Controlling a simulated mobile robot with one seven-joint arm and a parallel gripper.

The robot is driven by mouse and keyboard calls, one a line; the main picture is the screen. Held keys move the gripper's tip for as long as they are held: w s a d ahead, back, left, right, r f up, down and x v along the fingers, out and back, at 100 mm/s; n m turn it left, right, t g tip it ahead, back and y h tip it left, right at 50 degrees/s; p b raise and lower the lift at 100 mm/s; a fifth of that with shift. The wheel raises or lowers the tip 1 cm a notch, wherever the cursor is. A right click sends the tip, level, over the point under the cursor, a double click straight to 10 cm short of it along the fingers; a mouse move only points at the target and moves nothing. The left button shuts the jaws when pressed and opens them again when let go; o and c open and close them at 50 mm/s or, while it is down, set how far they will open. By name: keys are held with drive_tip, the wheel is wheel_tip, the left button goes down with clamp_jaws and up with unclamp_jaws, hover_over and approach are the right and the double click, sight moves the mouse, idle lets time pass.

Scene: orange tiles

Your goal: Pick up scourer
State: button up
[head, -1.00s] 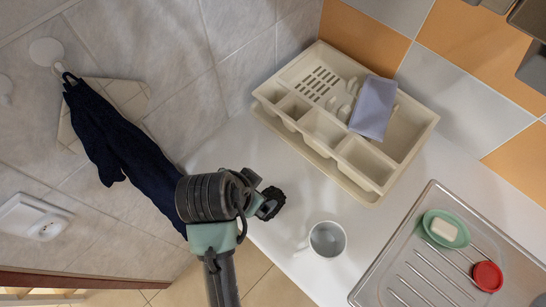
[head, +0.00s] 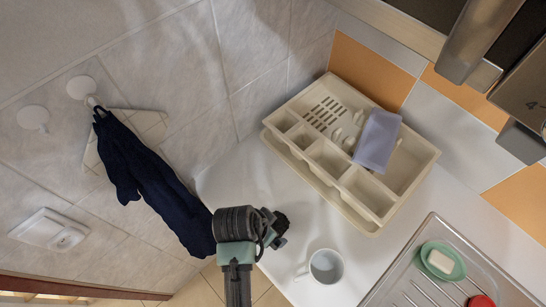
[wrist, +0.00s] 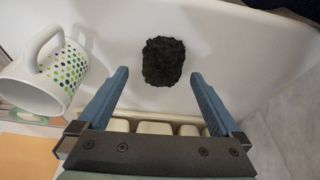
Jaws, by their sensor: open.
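The scourer (wrist: 162,61) is a black, rough lump lying on the white counter in the wrist view. In the head view, a dark, rough patch beside the end of my arm looks like the scourer (head: 281,222), partly hidden by the arm. My gripper (wrist: 160,76) is open and empty. Its two blue fingers point toward the counter, one on each side of the scourer's line, with the scourer beyond and between the tips. The fingers do not clearly touch it.
A white dotted mug (wrist: 49,73) stands close by; the head view shows it too (head: 326,266). A sink drainer (head: 402,284) with a green soap dish (head: 455,274) is right.

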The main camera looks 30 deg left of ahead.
drive_tip(key=shift+w+p+x, duration=0.15)
drive_tip(key=shift+p+x, duration=0.05)
drive_tip(key=shift+x, duration=0.85)
drive_tip(key=shift+w+p+x, duration=0.1)
drive_tip(key=shift+p+x, duration=0.05)
drive_tip(key=shift+x, duration=0.95)
drive_tip(key=shift+a, duration=0.15)
drive_tip(key=c, duration=1.2)
drive_tip(key=shift+r, duration=0.1)
drive_tip(key=shift+c, duration=0.2)
